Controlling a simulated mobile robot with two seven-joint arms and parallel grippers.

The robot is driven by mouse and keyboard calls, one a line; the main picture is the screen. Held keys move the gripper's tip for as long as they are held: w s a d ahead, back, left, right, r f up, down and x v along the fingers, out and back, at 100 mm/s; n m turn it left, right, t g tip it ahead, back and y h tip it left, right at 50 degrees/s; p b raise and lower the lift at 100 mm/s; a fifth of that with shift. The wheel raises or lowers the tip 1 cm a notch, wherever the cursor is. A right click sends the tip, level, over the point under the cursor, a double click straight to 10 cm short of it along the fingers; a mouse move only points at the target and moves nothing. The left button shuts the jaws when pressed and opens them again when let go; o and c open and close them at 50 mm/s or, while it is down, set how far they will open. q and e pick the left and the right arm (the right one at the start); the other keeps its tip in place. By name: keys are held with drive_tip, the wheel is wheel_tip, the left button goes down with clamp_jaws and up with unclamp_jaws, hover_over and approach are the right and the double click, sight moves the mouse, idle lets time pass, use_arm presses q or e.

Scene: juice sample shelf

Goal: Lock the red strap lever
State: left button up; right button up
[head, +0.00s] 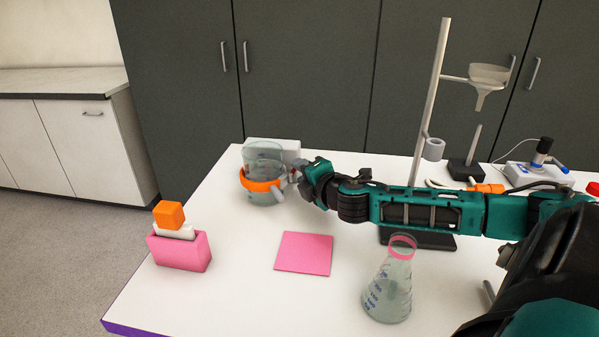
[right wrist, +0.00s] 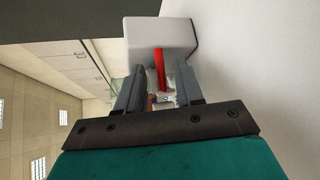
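The red strap lever (right wrist: 159,68) shows as a red bar in the right wrist view, ahead of and between the finger tips. In the head view it is too small or hidden to make out. A glass beaker (head: 262,197) with an orange strap (head: 258,186) around it stands at the table's far left. My right gripper (head: 297,176) reaches in from the right, close beside the strap's right side. In the right wrist view my right gripper (right wrist: 160,90) has its fingers apart. I cannot tell whether either finger touches the lever. My left gripper is out of view.
A light grey box (head: 290,149) stands behind the beaker. A pink holder with an orange-topped item (head: 180,252) is at the front left. A pink mat (head: 303,254) lies mid-table. A flask (head: 388,292) stands below my right arm, near a funnel stand (head: 430,95).

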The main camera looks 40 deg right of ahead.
drive_tip(key=shift+x, duration=1)
clamp_jaws()
